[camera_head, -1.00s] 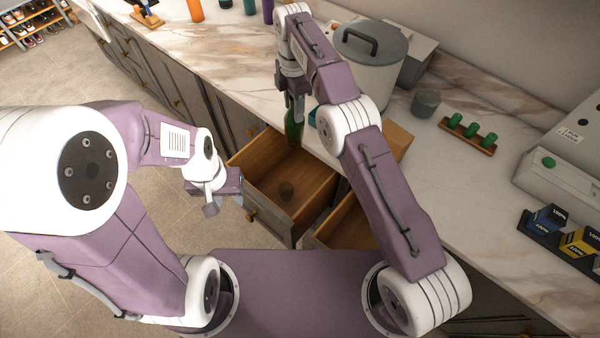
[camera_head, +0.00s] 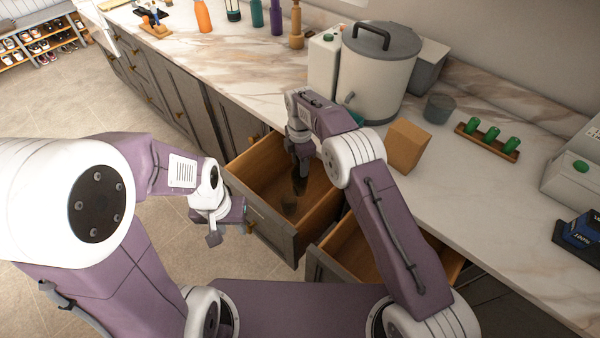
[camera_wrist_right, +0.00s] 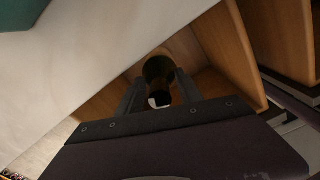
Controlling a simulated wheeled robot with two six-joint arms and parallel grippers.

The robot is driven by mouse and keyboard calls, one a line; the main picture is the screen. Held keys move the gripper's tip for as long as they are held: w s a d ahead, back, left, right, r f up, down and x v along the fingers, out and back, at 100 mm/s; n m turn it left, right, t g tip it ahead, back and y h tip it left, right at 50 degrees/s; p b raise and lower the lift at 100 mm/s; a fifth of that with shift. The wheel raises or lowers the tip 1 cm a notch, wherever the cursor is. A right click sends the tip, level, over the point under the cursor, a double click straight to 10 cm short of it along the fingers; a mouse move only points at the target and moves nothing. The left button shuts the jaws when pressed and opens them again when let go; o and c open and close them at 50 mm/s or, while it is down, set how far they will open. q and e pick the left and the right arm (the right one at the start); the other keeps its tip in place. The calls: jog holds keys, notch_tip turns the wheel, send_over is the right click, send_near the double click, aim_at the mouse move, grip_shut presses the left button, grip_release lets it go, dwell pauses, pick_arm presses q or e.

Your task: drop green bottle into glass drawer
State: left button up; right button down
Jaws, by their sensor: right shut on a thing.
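My right gripper (camera_head: 300,158) points down inside the open left drawer (camera_head: 240,170) and is shut on the green bottle (camera_head: 299,186). The bottle looks dark and shaded in the head view. In the right wrist view the bottle (camera_wrist_right: 158,70) hangs between the two fingers, with its neck toward the camera and wooden drawer walls around it. Whether its base touches the drawer floor cannot be told. My left gripper (camera_head: 230,228) is open and empty just outside the drawer's front left.
A second open drawer (camera_head: 350,250) is to the right. On the counter (camera_head: 455,190) stand a large lidded pot (camera_head: 375,75), a cardboard box (camera_head: 405,147), a grey cup (camera_head: 438,108) and a rack with green pieces (camera_head: 487,138). Several bottles stand at the back left.

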notch_tip(320, 180, down, 4)
jog(key=shift+f, duration=0.1)
jog(key=shift+s, duration=0.1)
